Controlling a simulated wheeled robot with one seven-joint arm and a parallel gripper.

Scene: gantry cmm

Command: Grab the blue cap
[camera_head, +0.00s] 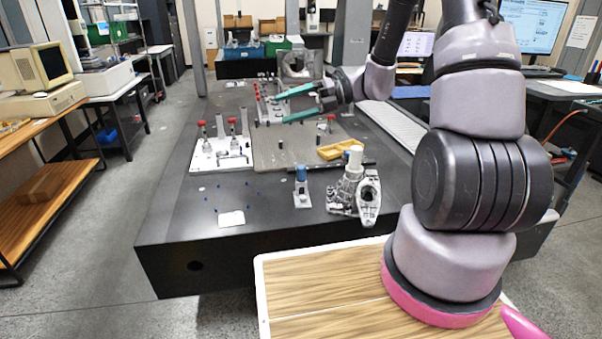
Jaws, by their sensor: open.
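A small blue cap (301,173) sits on top of a short grey metal stand (302,196) near the front of the black table (190,235). My gripper (282,108) has teal fingers that are spread apart, pointing left, with nothing visible between them. It appears above the table, higher in the picture than the blue cap and apart from it.
A grey cast part with a white cylinder (350,188) stands just right of the cap. A yellow tray (340,149) lies behind it, beside a grey plate (285,154). A white fixture plate with red-knobbed clamps (222,153) is at left. The table's front left is mostly clear.

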